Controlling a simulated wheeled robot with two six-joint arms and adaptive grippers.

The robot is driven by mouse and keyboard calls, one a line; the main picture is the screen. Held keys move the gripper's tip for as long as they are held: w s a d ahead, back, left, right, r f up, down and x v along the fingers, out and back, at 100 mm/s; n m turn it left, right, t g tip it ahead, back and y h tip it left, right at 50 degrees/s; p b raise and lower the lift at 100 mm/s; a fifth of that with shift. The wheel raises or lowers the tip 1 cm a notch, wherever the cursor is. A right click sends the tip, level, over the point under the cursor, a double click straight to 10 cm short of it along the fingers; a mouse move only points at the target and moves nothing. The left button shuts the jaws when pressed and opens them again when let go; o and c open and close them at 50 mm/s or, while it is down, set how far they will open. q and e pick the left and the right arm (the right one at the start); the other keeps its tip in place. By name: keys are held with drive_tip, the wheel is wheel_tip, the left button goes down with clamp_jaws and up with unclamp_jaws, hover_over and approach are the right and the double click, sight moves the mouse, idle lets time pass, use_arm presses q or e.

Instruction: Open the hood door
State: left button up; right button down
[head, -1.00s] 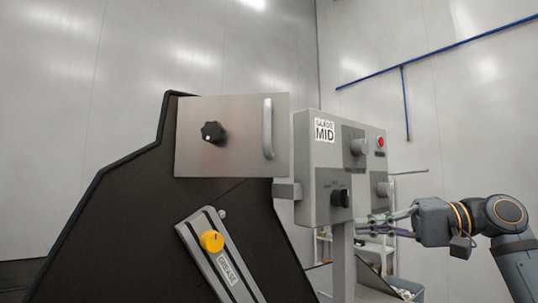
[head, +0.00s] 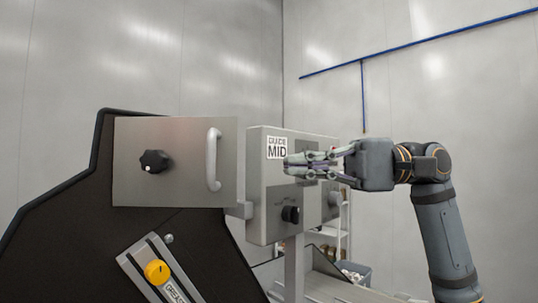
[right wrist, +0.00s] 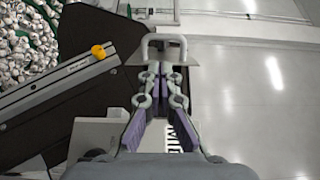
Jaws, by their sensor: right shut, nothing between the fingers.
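The hood door (head: 185,130) is a flat silver panel on the dark machine housing, with a black knob (head: 153,161) and a vertical grey bar handle (head: 213,160) near its right edge. The door looks closed. My right gripper (head: 287,164) is shut and empty, right of the handle and apart from it in the head view, and it overlaps the control box. In the right wrist view its fingers (right wrist: 157,72) point toward the U-shaped handle (right wrist: 164,38) just beyond the tips. My left gripper is not in view.
The grey control box (head: 263,195), labelled MID, stands on a post right of the door. A slanted grease strip with a yellow knob (head: 157,272) lies below the door. A mass of small light parts (right wrist: 28,40) shows at upper left in the wrist view.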

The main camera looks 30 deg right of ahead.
sight(201, 171)
drive_tip(key=p+x, duration=0.4)
drive_tip(key=x, duration=0.4)
drive_tip(key=shift+w+a, duration=0.2)
drive_tip(key=shift+a, duration=0.15)
drive_tip(key=shift+d+f, duration=0.1)
drive_tip(key=shift+d, duration=0.05)
